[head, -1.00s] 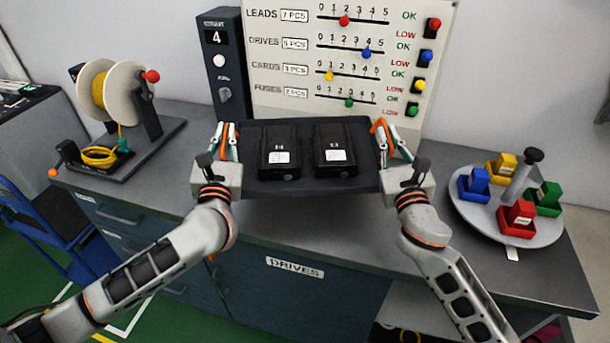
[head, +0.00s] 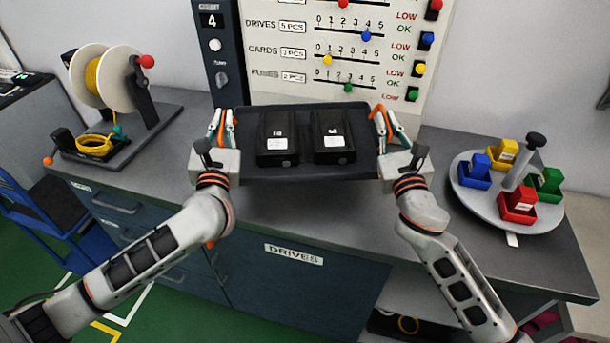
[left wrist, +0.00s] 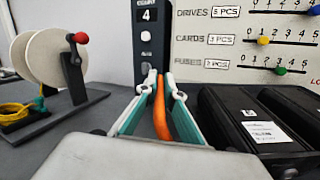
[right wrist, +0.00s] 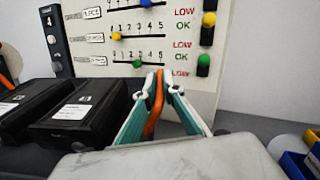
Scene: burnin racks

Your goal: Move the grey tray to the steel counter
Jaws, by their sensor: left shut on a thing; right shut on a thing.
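The dark grey tray (head: 306,172) is held level between my two grippers in the head view, over the grey worktop (head: 330,215). It carries two black drive boxes with white labels, a left one (head: 277,146) and a right one (head: 333,143). My left gripper (head: 222,122) is shut on the tray's left orange handle, which shows between its fingers in the left wrist view (left wrist: 160,105). My right gripper (head: 382,120) is shut on the right orange handle, also seen in the right wrist view (right wrist: 156,105). I cannot tell whether this worktop is the steel counter.
A white spool stand (head: 104,80) is at the left of the worktop. A round turntable (head: 510,213) with coloured bins is at the right. An indicator board (head: 300,62) and a dark post (head: 214,60) stand behind the tray. Bare worktop lies beside the tray.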

